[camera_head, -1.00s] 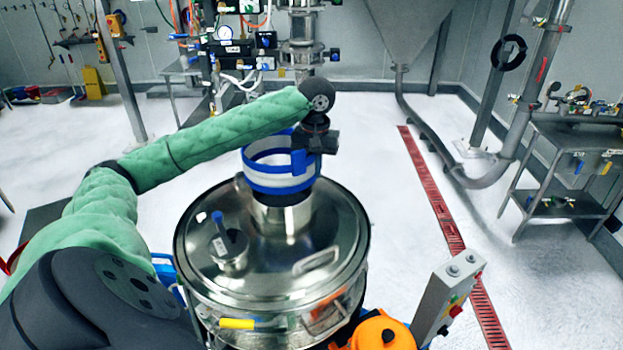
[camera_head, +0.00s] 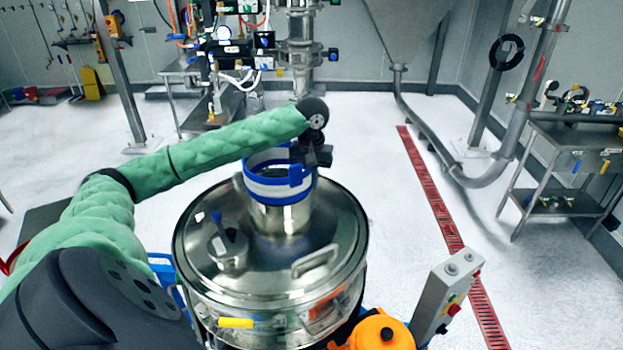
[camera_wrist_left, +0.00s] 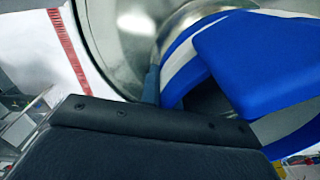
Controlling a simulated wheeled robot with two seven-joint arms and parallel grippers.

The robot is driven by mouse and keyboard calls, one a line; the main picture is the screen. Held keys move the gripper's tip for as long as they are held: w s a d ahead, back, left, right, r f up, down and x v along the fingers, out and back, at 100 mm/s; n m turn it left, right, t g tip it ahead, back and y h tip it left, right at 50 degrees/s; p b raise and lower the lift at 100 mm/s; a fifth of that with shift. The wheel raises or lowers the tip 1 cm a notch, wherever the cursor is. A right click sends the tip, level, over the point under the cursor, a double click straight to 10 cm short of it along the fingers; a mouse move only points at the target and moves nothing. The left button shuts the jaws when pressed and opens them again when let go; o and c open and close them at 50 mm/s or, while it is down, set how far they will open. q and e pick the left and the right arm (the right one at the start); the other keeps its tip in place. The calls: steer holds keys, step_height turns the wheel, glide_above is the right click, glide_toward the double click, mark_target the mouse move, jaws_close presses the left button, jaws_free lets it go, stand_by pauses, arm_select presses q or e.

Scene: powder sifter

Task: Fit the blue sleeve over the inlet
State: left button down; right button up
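The blue sleeve (camera_head: 270,187), a blue-and-white striped ring with a blue tab, is upright at the inlet (camera_head: 282,217), a short metal pipe on the round sifter lid (camera_head: 210,275). The sleeve's lower edge meets or surrounds the inlet's upper part; I cannot tell how far it overlaps. My left gripper (camera_head: 307,166) is shut on the sleeve at its right side, by the tab. The left wrist view shows the dark gripper (camera_wrist_left: 150,118) close against the sleeve (camera_wrist_left: 265,60), with the metal inlet (camera_wrist_left: 196,20) behind. My right gripper is out of view.
A smaller capped port (camera_head: 228,250) and a lid handle (camera_head: 314,262) stand on the lid. A grey control box (camera_head: 440,300) and an orange object (camera_head: 380,330) are at the front right. The floor to the right is open, with a red drain strip (camera_head: 430,190).

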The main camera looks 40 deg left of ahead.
arm_select(q)
steer(key=shift+f, duration=0.55)
steer(key=c, duration=1.6)
jaws_free()
steer(key=shift+c, duration=0.2)
steer(key=shift+r, duration=0.1)
